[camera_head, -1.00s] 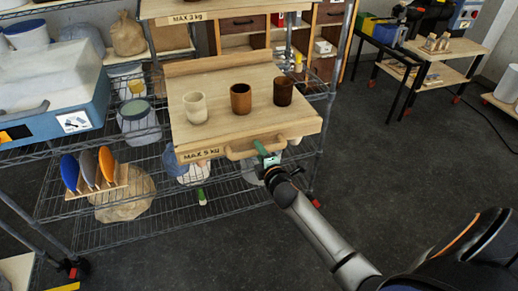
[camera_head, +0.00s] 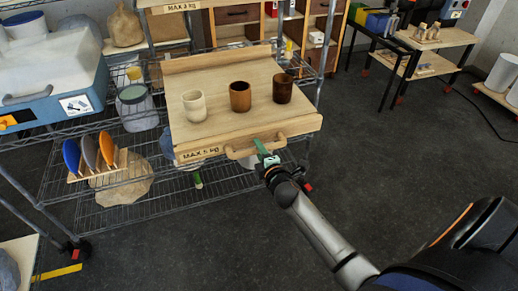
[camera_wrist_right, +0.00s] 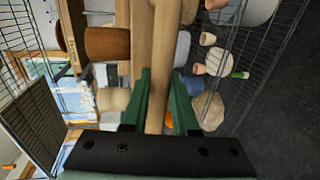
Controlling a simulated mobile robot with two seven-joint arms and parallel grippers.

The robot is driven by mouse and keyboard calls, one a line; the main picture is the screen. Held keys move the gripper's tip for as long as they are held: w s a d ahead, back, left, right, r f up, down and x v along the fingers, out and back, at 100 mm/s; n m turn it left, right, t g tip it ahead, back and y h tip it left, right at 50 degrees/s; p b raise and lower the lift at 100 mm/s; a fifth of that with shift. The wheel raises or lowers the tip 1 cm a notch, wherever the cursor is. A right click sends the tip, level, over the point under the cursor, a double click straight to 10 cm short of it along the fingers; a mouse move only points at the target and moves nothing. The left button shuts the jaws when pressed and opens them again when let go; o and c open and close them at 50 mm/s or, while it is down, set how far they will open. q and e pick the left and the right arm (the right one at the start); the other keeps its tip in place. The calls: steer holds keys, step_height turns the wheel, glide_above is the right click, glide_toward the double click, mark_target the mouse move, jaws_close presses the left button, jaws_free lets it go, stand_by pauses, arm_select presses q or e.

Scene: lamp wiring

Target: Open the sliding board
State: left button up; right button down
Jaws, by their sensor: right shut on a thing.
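The sliding board (camera_head: 215,95) is light wood with a "MAX 5 kg" label on its front edge and juts out from the wire rack. A cream cup (camera_head: 195,106), a brown cup (camera_head: 240,97) and a dark brown cup (camera_head: 282,88) stand upright on it. A wooden bar handle (camera_head: 238,154) runs along its front. My right gripper (camera_head: 266,158) is shut on the right part of this handle. In the right wrist view its green fingers (camera_wrist_right: 162,95) lie on either side of the handle bar (camera_wrist_right: 160,62). My left gripper is out of view.
A small wooden table (camera_head: 425,68) stands at the back right. The dark floor (camera_head: 400,165) right of the board is clear.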

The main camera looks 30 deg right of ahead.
steer(key=c, duration=0.7)
jaws_free()
steer(key=v, duration=1.2)
steer(key=shift+s, duration=0.25)
steer(key=shift+a, duration=0.1)
steer(key=s+a+f+m+g+y, duration=0.6)
steer(key=s+a+f+m, duration=0.7)
steer(key=s+a+f, duration=0.1)
step_height(320, 180, down, 2)
steer(key=shift+s+f, duration=0.15)
steer(key=shift+s, duration=0.5)
